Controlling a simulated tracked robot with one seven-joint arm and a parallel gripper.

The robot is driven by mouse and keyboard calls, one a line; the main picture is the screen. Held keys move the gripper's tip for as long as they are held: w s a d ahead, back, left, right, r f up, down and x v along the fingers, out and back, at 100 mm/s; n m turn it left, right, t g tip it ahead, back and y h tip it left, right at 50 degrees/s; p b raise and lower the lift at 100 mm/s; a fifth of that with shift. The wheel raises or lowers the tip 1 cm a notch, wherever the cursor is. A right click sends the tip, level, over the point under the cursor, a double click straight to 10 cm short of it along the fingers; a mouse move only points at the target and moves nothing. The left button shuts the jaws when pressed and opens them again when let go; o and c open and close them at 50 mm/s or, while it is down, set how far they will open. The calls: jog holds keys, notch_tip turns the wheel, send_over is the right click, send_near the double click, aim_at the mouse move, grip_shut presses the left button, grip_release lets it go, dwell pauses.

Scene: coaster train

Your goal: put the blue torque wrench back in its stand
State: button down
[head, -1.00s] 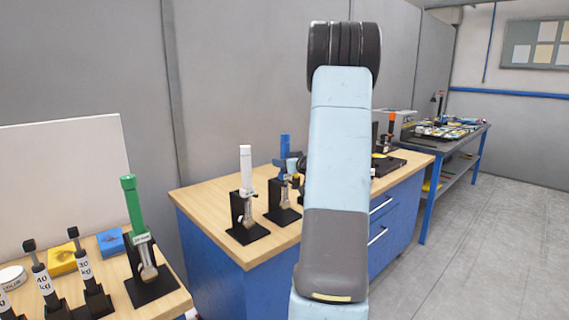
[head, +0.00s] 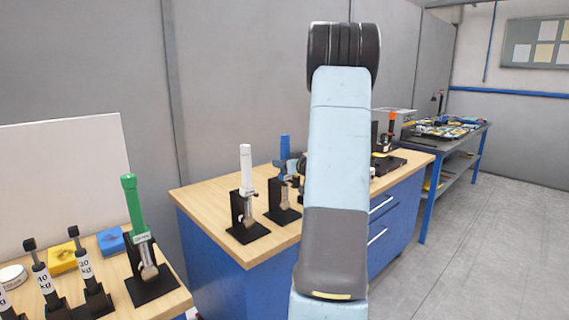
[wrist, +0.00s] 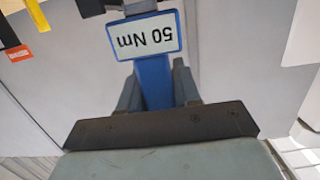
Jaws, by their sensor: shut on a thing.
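The blue torque wrench (head: 285,146) stands about upright at the black stand (head: 283,213) on the wooden-topped bench, right of the white wrench. In the wrist view my gripper (wrist: 157,86) is shut on the blue handle (wrist: 154,76), just by its "50 Nm" label (wrist: 145,36). In the head view my gripper (head: 289,167) shows small and dark beside the handle, partly hidden by my arm. The wrench's lower metal part lies close in front of the stand's upright. I cannot tell whether it is fully seated.
A white wrench (head: 246,165) stands in its own black stand close on the left. A green wrench (head: 132,205) stands on the nearer bench. An orange-topped tool (head: 391,125) is at the bench's right. Grey wall is behind; the floor at right is clear.

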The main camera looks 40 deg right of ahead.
jog(key=shift+f, duration=0.4)
dwell(0.4)
jog(key=c, duration=0.7)
grip_release()
jog(key=shift+c, duration=0.2)
jog(key=shift+f, duration=0.1)
jog(key=s, duration=0.4)
jog(key=s+r, duration=0.1)
jog(key=s, duration=0.4)
jog(key=s+d+r, duration=0.1)
jog(key=s, duration=0.3)
jog(key=shift+s, duration=0.3)
